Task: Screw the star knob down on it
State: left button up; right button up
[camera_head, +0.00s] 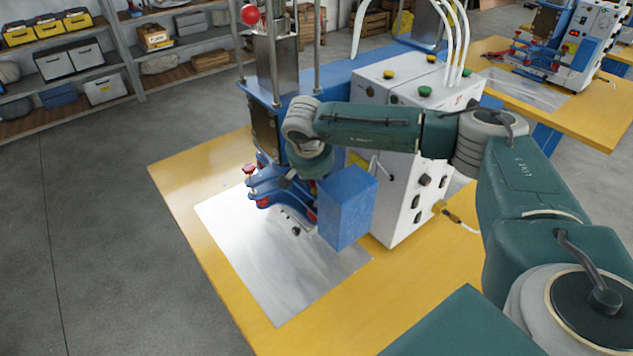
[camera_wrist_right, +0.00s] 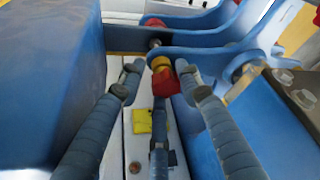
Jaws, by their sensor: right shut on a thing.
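A red star knob (camera_wrist_right: 165,82) with a brass-coloured part behind it sits between the fingers of my right gripper (camera_wrist_right: 160,78) in the wrist view. The gripper is shut on it, beside a blue bracket (camera_wrist_right: 205,52) of the machine. I cannot tell how far the knob is threaded. In the head view my right arm comes in from the right and its gripper (camera_head: 300,180) points at the lower front of the blue welding machine (camera_head: 340,78); the held knob is mostly hidden there. Other red knobs (camera_head: 249,170) show on the machine's blue arms (camera_head: 265,186). My left gripper is not in view.
A blue block (camera_head: 347,208) stands close to the right of my gripper. A white control cabinet (camera_head: 405,170) is behind my arm. A metal sheet (camera_head: 285,270) on the yellow table (camera_head: 175,170) is mostly clear. A second machine (camera_head: 570,45) stands at the back right.

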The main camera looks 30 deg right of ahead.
jog(key=shift+w+r+m+h+b, duration=0.1)
jog(key=shift+w+m+h+b, duration=0.1)
jog(key=shift+m, duration=0.3)
jog(key=shift+w+m+h+b, duration=0.1)
jog(key=shift+m+b, duration=0.1)
jog(key=shift+m, duration=0.3)
jog(key=m+g, duration=0.1)
jog(key=m+b, duration=0.1)
jog(key=m, duration=0.1)
jog(key=shift+w+a+m+g+h, duration=0.1)
jog(key=shift+w+m+g+h, duration=0.05)
jog(key=shift+m+g+h, duration=0.2)
jog(key=shift+c, duration=0.4)
jog(key=o, duration=1.2)
jog(key=shift+r, duration=0.1)
jog(key=shift+c, duration=0.2)
jog(key=shift+o, duration=0.2)
jog(key=o, duration=0.4)
jog(key=shift+c, duration=0.2)
jog(key=shift+p, duration=0.3)
